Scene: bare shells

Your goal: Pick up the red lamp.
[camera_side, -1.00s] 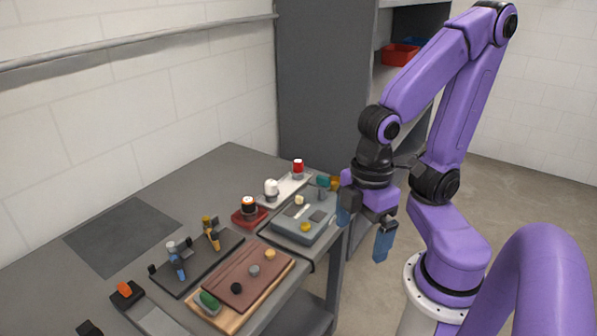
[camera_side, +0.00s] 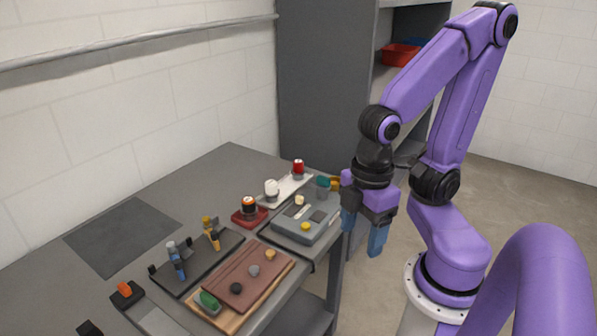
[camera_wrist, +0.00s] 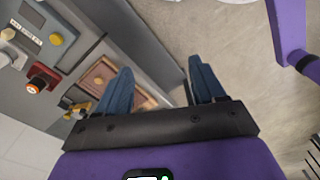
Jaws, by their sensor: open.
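My gripper (camera_side: 363,228) is open and empty, with blue fingers pointing down. It hangs off the table's right edge, to the right of and nearer the camera than the red lamp, clearly apart from it. I cannot make out the red lamp for sure there.
A grey box (camera_side: 305,228) with knobs sits between my gripper and the strip. A red block with an orange-topped knob (camera_side: 248,205) stands beside it. Nearer are a brown board (camera_side: 240,275) and a dark tray with clamps (camera_side: 195,265). A dark cabinet (camera_side: 325,80) rises behind.

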